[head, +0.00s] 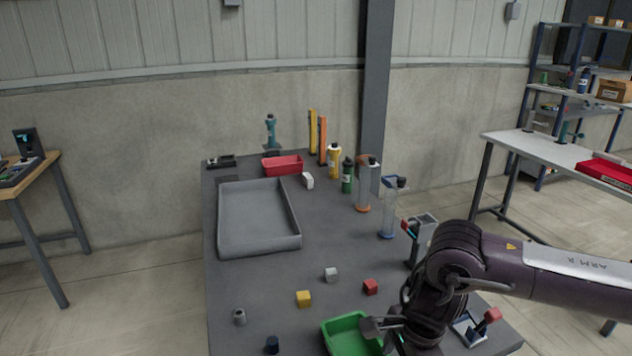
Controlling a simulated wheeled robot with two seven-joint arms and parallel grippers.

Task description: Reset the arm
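My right arm comes in from the right, bent over the near right part of the grey table (310,270). My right gripper (384,333) points down and left at the right rim of the green bin (343,329). Its fingers are small and partly hidden by the wrist, so I cannot tell whether it is open or shut, or whether it touches the bin. My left arm and gripper are not in view.
An empty-looking grey tray (258,248) lies at the table's left. Yellow (303,299), white (331,274) and red (370,287) blocks lie mid-table. Bottles, clear cylinders (388,222) and a red bin (282,166) stand behind. A red-handled clamp (488,320) sits near the arm.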

